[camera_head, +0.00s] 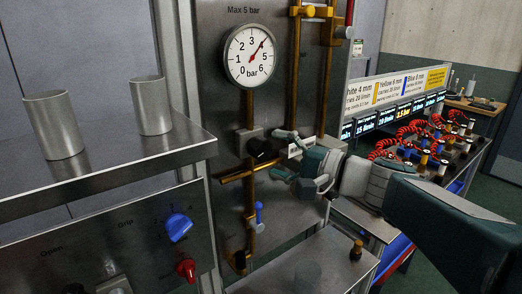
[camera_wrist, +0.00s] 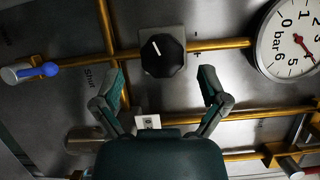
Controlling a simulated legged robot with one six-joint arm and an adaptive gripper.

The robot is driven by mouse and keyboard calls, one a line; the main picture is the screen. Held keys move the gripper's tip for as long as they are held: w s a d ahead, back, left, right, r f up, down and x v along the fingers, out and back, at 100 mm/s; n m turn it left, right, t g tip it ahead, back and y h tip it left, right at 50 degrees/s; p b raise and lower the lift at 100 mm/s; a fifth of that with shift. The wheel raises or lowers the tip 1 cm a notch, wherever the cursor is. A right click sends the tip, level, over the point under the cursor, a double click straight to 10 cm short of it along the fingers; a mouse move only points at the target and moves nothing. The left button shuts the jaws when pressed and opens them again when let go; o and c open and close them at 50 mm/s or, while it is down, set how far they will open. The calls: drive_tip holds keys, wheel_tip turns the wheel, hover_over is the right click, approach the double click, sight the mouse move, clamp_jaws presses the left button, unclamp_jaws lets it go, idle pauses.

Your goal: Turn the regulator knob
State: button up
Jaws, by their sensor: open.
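The black regulator knob (camera_head: 262,150) sits on a grey block on the steel panel, below the gauge. In the wrist view the knob (camera_wrist: 162,55) is faceted, with a white pointer line, and lies ahead of the fingertips, roughly midway between them. My gripper (camera_head: 282,154) is just right of the knob in the head view. In the wrist view my gripper (camera_wrist: 160,82) has its two fingers spread wide and empty, apart from the knob. The pressure gauge (camera_head: 250,57) reads near 4 bar on its red needle; it also shows in the wrist view (camera_wrist: 292,40).
Brass pipes (camera_head: 295,80) run over the panel around the knob. A blue-handled valve (camera_head: 259,214) is below. Two metal cylinders (camera_head: 53,125) stand on a steel shelf at left. A control panel (camera_head: 125,240) has blue and red knobs. Red coiled hoses (camera_head: 410,135) fill a rack at right.

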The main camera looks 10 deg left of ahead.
drive_tip(key=v, duration=0.8)
drive_tip(key=m+t+h, duration=0.4)
drive_tip(key=m+t, duration=0.2)
drive_tip(key=m, duration=1.3)
approach(259, 147)
drive_tip(key=shift+m, duration=0.3)
drive_tip(key=x, duration=0.7)
drive_tip(key=f+x, duration=0.1)
drive_tip(key=x, duration=0.2)
drive_tip(key=shift+w+d, duration=0.2)
drive_tip(key=shift+w, duration=0.35)
drive_tip(key=shift+c, duration=0.3)
drive_tip(key=c, duration=1.1)
